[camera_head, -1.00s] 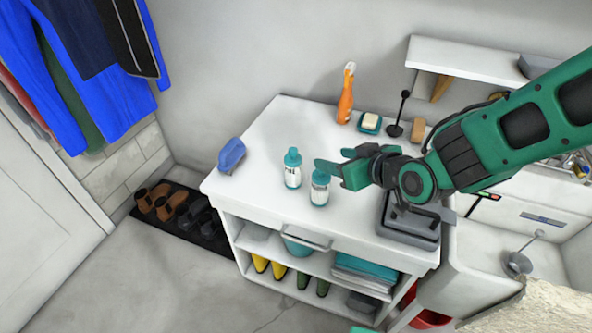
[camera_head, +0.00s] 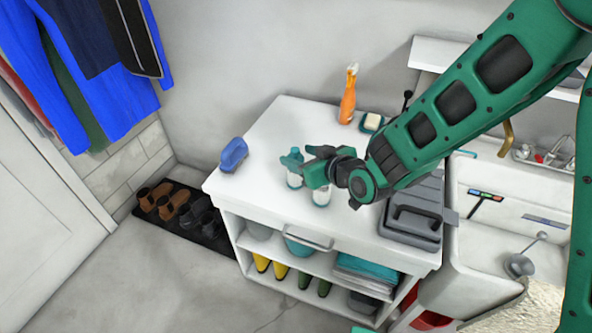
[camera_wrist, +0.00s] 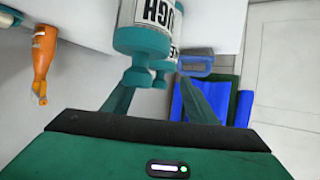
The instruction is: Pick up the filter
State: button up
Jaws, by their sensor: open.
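No thing in view is plainly a filter; a dark grey flat case with a handle (camera_head: 415,212), at the right end of the white cabinet top, is one I cannot name for sure. My gripper (camera_head: 300,166) is open above the cabinet, left of the grey case. Two white bottles with teal caps, a left one (camera_head: 295,180) and a right one (camera_head: 321,196), stand below and around it, partly hidden by it. In the wrist view, the nearer bottle (camera_wrist: 148,40) shows upside down ahead of the fingers, covering most of the other. I cannot tell if they touch.
A blue brush-like object (camera_head: 233,154) lies at the cabinet's left end. An orange spray bottle (camera_head: 348,98) and a soap dish (camera_head: 371,122) stand at the back. A sink (camera_head: 505,205) adjoins on the right. The cabinet's front left top is clear.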

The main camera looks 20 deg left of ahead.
jog(key=shift+x, duration=1.55)
jog(key=shift+w+d, duration=0.1)
grip_shut()
jog(key=shift+r, duration=0.1)
